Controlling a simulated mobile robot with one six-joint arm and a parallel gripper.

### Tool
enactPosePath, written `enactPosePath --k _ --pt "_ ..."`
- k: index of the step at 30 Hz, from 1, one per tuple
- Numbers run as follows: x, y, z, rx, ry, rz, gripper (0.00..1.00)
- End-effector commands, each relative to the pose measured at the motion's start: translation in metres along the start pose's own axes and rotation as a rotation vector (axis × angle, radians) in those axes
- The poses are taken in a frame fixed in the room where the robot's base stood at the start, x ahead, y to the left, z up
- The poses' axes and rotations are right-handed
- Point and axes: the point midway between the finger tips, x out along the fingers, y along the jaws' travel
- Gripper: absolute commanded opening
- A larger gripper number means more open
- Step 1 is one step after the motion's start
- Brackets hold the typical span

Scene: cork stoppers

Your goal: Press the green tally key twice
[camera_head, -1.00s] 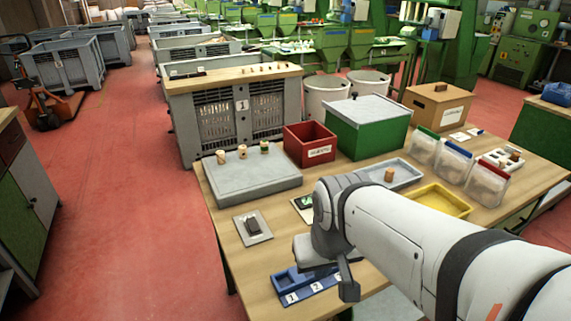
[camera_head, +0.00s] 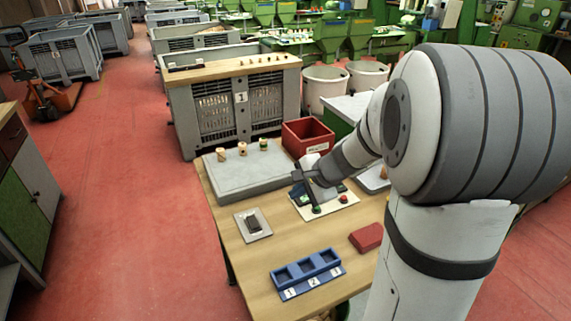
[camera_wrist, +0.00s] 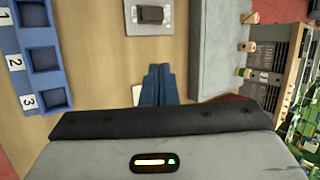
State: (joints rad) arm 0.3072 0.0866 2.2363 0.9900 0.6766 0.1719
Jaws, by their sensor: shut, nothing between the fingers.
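A cream tally panel (camera_head: 335,207) lies on the table. A round green key (camera_head: 317,210) shows at its front edge and a red key (camera_head: 343,199) to the right. Another green patch on the panel is partly hidden behind my gripper. My gripper (camera_head: 314,203) is shut and empty, its fingertips pointing down over the panel close to the green key; I cannot tell whether they touch it. In the wrist view, the shut blue-grey fingers (camera_wrist: 160,72) cover most of the panel, and the green key is hidden there.
A blue three-slot tray (camera_head: 307,272) and a red block (camera_head: 367,238) lie nearer the front. A grey plate with a dark switch (camera_head: 253,224) sits left of the panel. Behind are a grey slab (camera_head: 245,180) bearing three corks and a red bin (camera_head: 308,138).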

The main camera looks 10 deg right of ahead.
Motion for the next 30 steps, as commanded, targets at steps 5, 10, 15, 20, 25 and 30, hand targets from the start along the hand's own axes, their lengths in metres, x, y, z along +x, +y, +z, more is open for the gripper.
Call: enactPosePath --k 5,10,15,20,25,30 --pt "0.015 -0.022 -0.079 0.411 0.058 -0.136 0.0" --pt "0.022 -0.024 -0.119 0.607 0.092 -0.204 0.0" --pt "0.024 -0.023 -0.128 0.65 0.101 -0.221 0.0" --pt "0.024 -0.023 -0.128 0.648 0.1 -0.22 0.0" --pt "0.025 -0.022 -0.128 0.647 0.1 -0.22 0.0" --pt "0.033 -0.016 -0.13 0.648 0.1 -0.219 0.0"
